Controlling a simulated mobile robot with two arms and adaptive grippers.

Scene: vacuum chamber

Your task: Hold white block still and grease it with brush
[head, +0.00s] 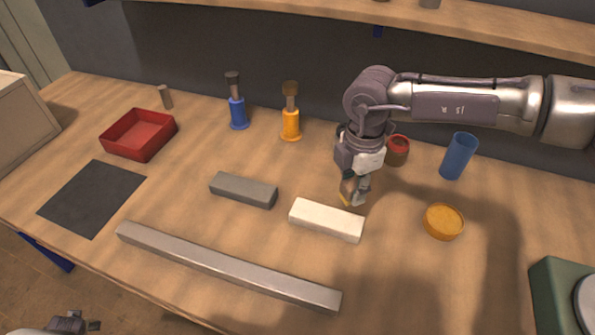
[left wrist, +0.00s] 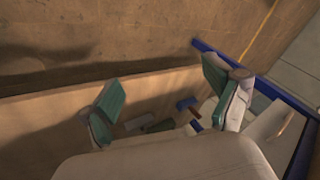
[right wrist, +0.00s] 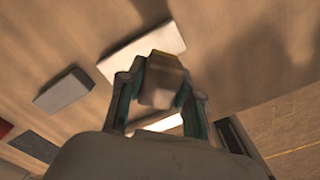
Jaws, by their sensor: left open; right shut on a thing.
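The white block (head: 326,220) lies flat on the table near the middle. It also shows in the right wrist view (right wrist: 140,50). My right gripper (head: 354,197) is low over the table just behind the block's right end. It is shut on a brownish, blunt-ended piece (right wrist: 160,82); what it is I cannot tell, and the fingers partly hide it. Two brush-like tools stand upright at the back, one with a blue handle (head: 238,112), one with an orange handle (head: 291,124). My left gripper (head: 82,324) is at the lower left, open and empty, away from the block.
A grey block (head: 243,190) lies left of the white block, and a long grey bar (head: 225,267) in front. A red tray (head: 138,134) and dark mat (head: 92,198) are left. A red-rimmed jar (head: 397,152), blue cup (head: 458,156) and orange round tin (head: 443,221) stand right.

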